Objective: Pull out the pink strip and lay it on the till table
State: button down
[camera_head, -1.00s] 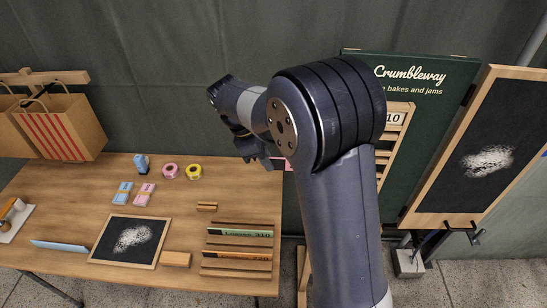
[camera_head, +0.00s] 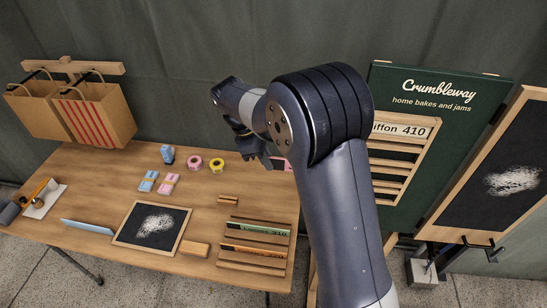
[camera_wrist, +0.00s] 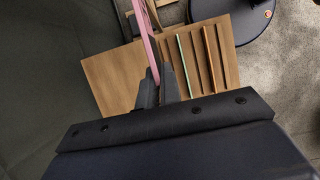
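The pink strip (camera_wrist: 149,45) stands edge-on between the fingers of my gripper (camera_wrist: 158,85) in the wrist view. The fingers are shut on it, and it runs up out of the top of that view. In the head view my gripper (camera_head: 262,158) is above the right back part of the wooden table (camera_head: 100,160). Only a short pink piece of the strip (camera_head: 288,164) shows there, beside my arm, which hides the rest. A slotted wooden rack (camera_head: 250,268) on the table holds a green strip (camera_head: 258,229) and an orange strip (camera_head: 252,251).
The green Crumbleway board (camera_head: 440,75) with its slotted price rack (camera_head: 390,185) stands right of my arm. The table bears a small chalkboard (camera_head: 152,228), tape rolls (camera_head: 217,166), pink and blue packs (camera_head: 168,185) and wooden blocks (camera_head: 194,249). Paper bags (camera_head: 95,115) hang at left.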

jog(key=shift+w+a+p, duration=0.15)
jog(key=shift+a+p, duration=0.05)
jog(key=shift+a, duration=0.45)
jog(key=shift+w+a+p, duration=0.15)
jog(key=shift+a, duration=0.5)
jog(key=shift+f, duration=0.1)
